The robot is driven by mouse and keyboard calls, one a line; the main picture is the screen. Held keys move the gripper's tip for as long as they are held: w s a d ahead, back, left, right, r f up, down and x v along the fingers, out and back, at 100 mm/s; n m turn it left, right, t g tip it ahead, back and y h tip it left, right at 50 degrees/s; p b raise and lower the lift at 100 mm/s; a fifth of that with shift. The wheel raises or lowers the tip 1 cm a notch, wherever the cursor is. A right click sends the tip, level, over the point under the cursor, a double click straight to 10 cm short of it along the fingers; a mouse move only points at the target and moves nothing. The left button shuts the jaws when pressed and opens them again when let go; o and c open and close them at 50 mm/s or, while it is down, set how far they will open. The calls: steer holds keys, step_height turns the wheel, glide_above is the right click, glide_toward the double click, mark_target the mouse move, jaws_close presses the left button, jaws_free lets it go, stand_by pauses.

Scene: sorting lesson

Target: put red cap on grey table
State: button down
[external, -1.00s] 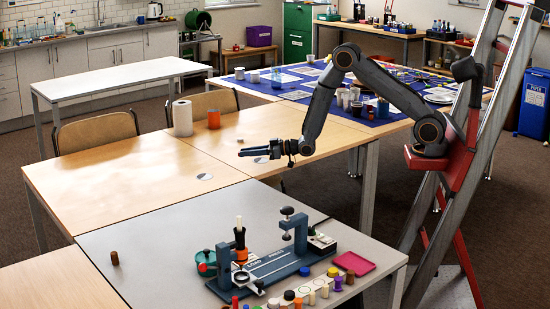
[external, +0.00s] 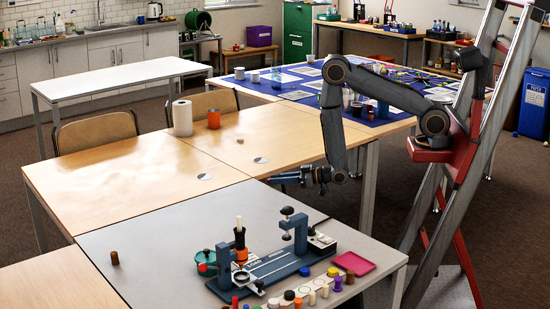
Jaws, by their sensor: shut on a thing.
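The grey table (external: 165,238) stands in the foreground with a blue-grey bench fixture (external: 275,266) on it. My gripper (external: 275,180) is above the table's far edge, with its jaws pointing left. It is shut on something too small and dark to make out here. A small red piece (external: 235,301) stands at the table's front edge, and I cannot tell whether it is the red cap. Another red spot (external: 203,267) shows on the green round pot (external: 201,258) left of the fixture.
Several coloured pegs and caps line the grey table's front right, near a pink tray (external: 354,263). A brown peg (external: 114,258) stands alone at the left.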

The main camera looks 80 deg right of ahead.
steer(key=s+a+f, duration=0.2)
steer(key=s+a, duration=0.2)
steer(key=s, duration=0.1)
step_height(320, 180, up, 13)
steer(key=b, duration=0.4)
glide_above(248, 170)
steer(key=shift+d+f+y, duration=0.15)
steer(key=shift+d+y, duration=0.15)
steer(key=shift+f+p, duration=0.45)
steer(key=shift+f, duration=4.35)
